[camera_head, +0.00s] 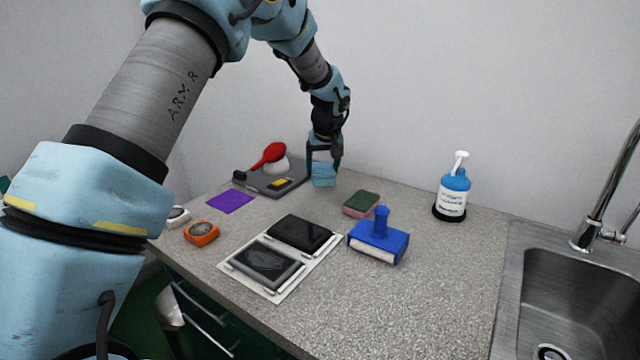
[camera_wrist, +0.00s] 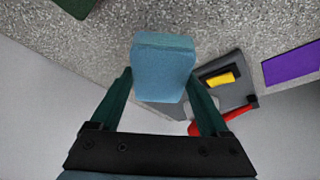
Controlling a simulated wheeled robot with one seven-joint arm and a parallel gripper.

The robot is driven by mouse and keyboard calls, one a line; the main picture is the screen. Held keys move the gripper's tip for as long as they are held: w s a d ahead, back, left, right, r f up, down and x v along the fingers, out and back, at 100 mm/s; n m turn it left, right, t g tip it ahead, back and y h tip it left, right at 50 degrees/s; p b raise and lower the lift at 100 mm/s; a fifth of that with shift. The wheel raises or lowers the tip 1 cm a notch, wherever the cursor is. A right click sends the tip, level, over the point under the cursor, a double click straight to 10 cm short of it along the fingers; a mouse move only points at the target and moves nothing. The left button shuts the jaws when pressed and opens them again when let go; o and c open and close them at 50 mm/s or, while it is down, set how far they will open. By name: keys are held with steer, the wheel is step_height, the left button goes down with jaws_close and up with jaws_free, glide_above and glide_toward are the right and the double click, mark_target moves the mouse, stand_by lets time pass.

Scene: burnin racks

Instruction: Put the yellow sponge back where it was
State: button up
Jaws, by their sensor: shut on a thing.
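My gripper (camera_head: 323,162) is shut on a light blue sponge-like block (camera_head: 322,178) at the back of the counter. In the wrist view the block (camera_wrist: 162,70) sits between the two green fingers of the gripper (camera_wrist: 160,85). I cannot tell whether its underside touches the counter. I see no loose yellow sponge; the held block looks blue. A sponge with a dark green top and pink body (camera_head: 361,204) lies on the counter, right of and nearer than my gripper. A small yellow patch (camera_head: 280,184) shows on a dark grey device.
The dark grey device (camera_head: 257,187), with a red object (camera_head: 268,154) at it, stands left of my gripper. A purple square (camera_head: 231,201), orange item (camera_head: 202,232), framed black panels (camera_head: 300,233), blue handled block (camera_head: 378,242) and pump bottle (camera_head: 454,190) surround free counter. A sink (camera_head: 575,290) is right.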

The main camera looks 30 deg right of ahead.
steer(key=p, duration=0.1)
glide_above(322, 197)
step_height(322, 197, down, 4)
steer(key=shift+f, duration=0.6)
steer(key=shift+f, duration=0.1)
steer(key=shift+f, duration=0.1)
steer(key=o, duration=1.2)
steer(key=shift+c, duration=0.2)
